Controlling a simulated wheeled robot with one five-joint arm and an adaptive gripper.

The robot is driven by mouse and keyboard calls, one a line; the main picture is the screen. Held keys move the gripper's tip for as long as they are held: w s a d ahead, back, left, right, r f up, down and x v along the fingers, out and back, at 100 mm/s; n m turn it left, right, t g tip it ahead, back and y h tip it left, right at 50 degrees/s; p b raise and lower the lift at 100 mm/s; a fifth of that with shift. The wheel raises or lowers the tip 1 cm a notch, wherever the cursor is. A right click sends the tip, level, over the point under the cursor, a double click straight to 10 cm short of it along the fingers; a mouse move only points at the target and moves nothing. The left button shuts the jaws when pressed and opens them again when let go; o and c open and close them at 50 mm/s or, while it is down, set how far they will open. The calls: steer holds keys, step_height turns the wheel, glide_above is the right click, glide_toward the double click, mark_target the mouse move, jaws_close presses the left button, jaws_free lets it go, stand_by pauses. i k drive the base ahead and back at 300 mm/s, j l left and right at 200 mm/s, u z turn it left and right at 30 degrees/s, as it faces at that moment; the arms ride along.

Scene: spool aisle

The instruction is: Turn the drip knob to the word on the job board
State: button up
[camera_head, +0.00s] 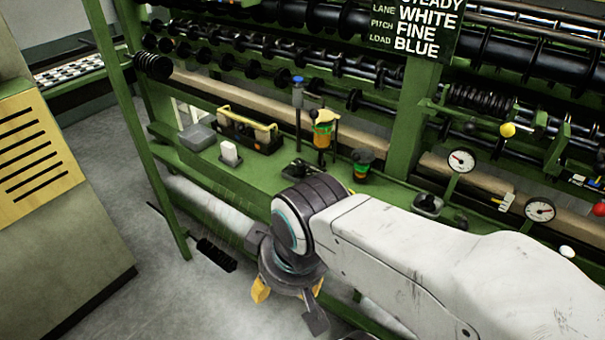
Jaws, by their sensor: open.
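The job board (415,28) hangs at the top right, its upper edge cut off. Its readable words are STEADY, in the partly cut top line, then LANE WHITE, PITCH FINE and LOAD BLUE. An amber cup with a green band (323,130) stands on a post above the green bench; it looks like a drip oiler. I cannot make out a drip knob or its markings for certain. My gripper (289,294) is open and empty, pointing down in front of the bench, nearer to me and below the cup. Its yellow-tipped fingers are partly hidden by its own body.
The green bench (250,185) holds a black tote (249,136), a grey bin (197,137), a white block (230,153) and a small dark cup (362,163). Dials (461,161) stand at right. A brush (215,255) is low at left. Grey floor is clear at left.

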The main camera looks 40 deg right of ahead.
mark_target(300, 165)
steer(key=z, duration=1.7)
steer(key=i+j+u, duration=0.2)
steer(key=u, duration=0.25)
steer(key=i+j+u, duration=0.2)
steer(key=u, duration=0.3)
steer(key=i+j+u, duration=0.15)
steer(key=u, duration=0.3)
steer(key=i+u, duration=0.55)
steer(key=u, duration=0.35)
steer(key=i+l+u, duration=0.25)
steer(key=u, duration=0.25)
